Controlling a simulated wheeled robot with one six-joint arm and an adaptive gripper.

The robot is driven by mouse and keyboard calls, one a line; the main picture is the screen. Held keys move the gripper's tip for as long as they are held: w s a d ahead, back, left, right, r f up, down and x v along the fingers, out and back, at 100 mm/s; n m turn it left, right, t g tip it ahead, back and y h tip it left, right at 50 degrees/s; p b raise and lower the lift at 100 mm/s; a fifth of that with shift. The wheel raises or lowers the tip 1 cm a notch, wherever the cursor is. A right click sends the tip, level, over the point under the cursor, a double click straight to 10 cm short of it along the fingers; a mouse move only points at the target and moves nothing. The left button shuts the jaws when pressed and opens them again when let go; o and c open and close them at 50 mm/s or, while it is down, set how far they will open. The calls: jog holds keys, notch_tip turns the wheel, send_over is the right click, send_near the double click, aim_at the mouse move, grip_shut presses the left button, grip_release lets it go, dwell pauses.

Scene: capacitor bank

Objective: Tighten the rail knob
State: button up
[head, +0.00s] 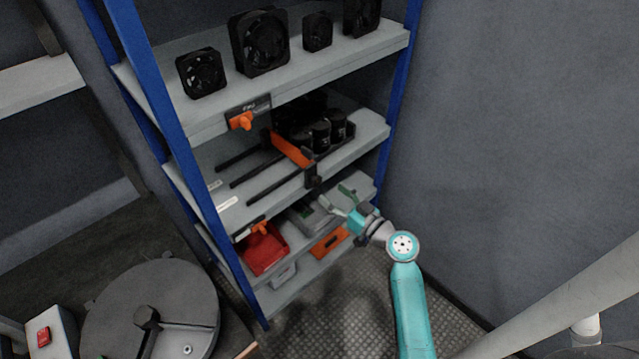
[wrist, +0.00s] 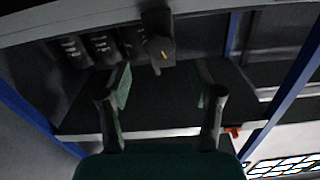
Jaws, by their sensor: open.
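A black knob block (head: 312,178) sits at the front end of the orange bar (head: 291,149) on the middle shelf, by the dark rails (head: 263,187). In the wrist view a dark knob (wrist: 160,51) with a small yellow mark hangs below a shelf edge. It shows between and beyond my fingertips, apart from them. My gripper (wrist: 163,88) is open and empty. In the head view my gripper (head: 342,204) is low and right of the knob block, in front of the lower shelf. The knob's far side is hidden.
Black cylinders (head: 321,134) stand behind the bar. Orange knobs on label plates mark the upper (head: 241,121) and lower (head: 260,228) shelf fronts. A red bin (head: 265,250) and grey boxes fill the lower shelf. A blue post (head: 396,95) and grey wall bound the right side.

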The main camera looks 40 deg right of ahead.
aim_at(318, 183)
jog(key=shift+w+a, duration=0.2)
jog(key=shift+w, duration=2.95)
jog(key=c, duration=1.2)
jog(key=shift+o, duration=0.2)
